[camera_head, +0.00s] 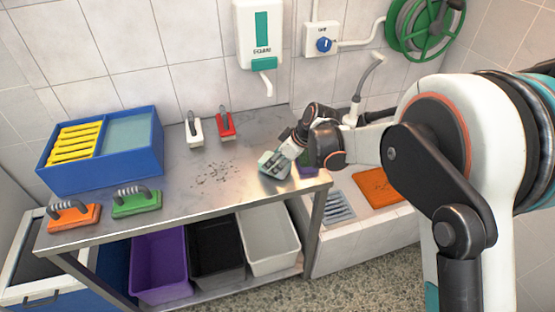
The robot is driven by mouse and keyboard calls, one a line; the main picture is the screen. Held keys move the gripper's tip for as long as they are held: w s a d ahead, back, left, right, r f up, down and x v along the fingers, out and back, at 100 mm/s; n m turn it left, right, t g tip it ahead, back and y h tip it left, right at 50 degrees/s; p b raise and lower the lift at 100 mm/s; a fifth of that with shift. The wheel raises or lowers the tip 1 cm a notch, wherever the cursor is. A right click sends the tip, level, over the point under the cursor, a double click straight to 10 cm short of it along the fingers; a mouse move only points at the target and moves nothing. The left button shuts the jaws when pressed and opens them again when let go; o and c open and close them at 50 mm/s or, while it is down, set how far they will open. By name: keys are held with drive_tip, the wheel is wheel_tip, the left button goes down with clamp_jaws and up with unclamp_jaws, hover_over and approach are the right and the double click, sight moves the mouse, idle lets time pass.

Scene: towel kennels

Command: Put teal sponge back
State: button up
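My gripper (272,163) is low over the right part of the steel table, pointing down and to the left. Its end shows grey and teal patches; at this size I cannot tell whether these are its own fingers or a teal sponge, nor whether it is open or shut. No separate teal sponge stands out elsewhere. A blue tub (98,172) stands at the table's left, with yellow ribbed pieces (75,143) in one compartment and pale blue in the other.
Orange (75,218) and green (137,204) handled brushes lie at the table's front left; white (194,133) and red (225,126) ones stand at the back. Purple, black and grey bins sit below. A basin is at right.

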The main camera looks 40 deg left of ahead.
drive_tip(key=shift+f, duration=0.3)
drive_tip(key=o, duration=1)
drive_tip(key=shift+r, duration=0.1)
